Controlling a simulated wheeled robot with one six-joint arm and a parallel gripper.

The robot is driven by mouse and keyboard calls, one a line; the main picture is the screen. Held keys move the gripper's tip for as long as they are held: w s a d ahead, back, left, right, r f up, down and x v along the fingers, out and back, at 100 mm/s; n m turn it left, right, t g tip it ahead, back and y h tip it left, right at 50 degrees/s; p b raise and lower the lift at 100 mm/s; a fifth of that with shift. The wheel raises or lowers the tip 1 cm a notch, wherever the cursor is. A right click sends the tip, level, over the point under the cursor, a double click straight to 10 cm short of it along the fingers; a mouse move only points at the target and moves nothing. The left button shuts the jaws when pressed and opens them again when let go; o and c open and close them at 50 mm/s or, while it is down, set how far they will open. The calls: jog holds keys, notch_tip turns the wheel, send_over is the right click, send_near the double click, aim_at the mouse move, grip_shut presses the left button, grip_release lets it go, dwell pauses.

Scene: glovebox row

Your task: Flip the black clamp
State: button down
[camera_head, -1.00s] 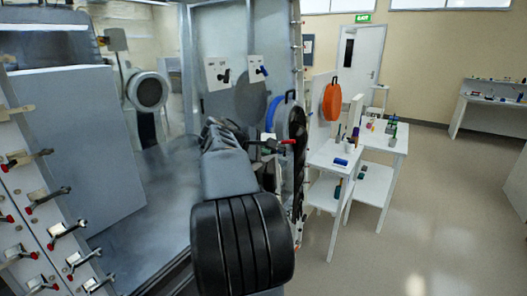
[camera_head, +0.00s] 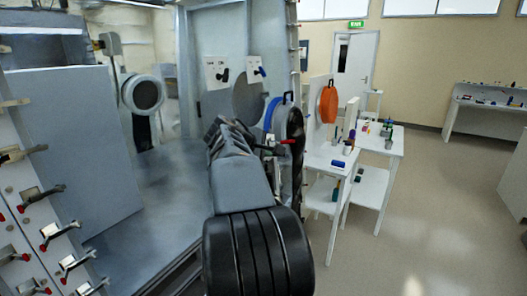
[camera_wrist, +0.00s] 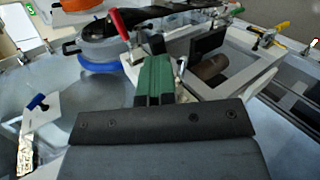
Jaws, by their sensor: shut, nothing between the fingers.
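A black-handled clamp (camera_head: 223,75) sits on a white plate on the grey upright panel in the head view. A blue-handled clamp (camera_head: 257,71) is on a similar plate to its right. The blue-handled one appears to show at the left of the wrist view (camera_wrist: 38,102). I cannot identify the black clamp for certain in the wrist view. My gripper's green fingers (camera_wrist: 154,78) are together and empty in the wrist view. A red-handled clamp (camera_wrist: 121,24) stands beyond them. In the head view my arm hides the gripper.
In the head view, a row of red-tipped clamps (camera_head: 58,235) lines the left panel. White tables (camera_head: 385,140) stand right, with open floor beyond.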

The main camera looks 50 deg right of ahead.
jog(key=v, duration=1.4)
jog(key=shift+d+r, duration=0.15)
jog(key=shift+r, duration=0.1)
jog(key=shift+w, duration=0.1)
jog(key=w+a+f+m+t+y, duration=0.25)
jog(key=a+f+y, duration=0.35)
jog(key=f, duration=0.7)
jog(key=s+a+f+t+y, duration=0.1)
jog(key=s+a+f+y, duration=0.1)
jog(key=a+f, duration=0.4)
jog(key=s+a+f+t+y, duration=0.2)
jog(key=s+a+f, duration=0.3)
jog(key=a, duration=1)
notch_tip(320, 180, down, 2)
jog(key=shift+f+y, duration=0.25)
jog(key=shift+y, duration=0.55)
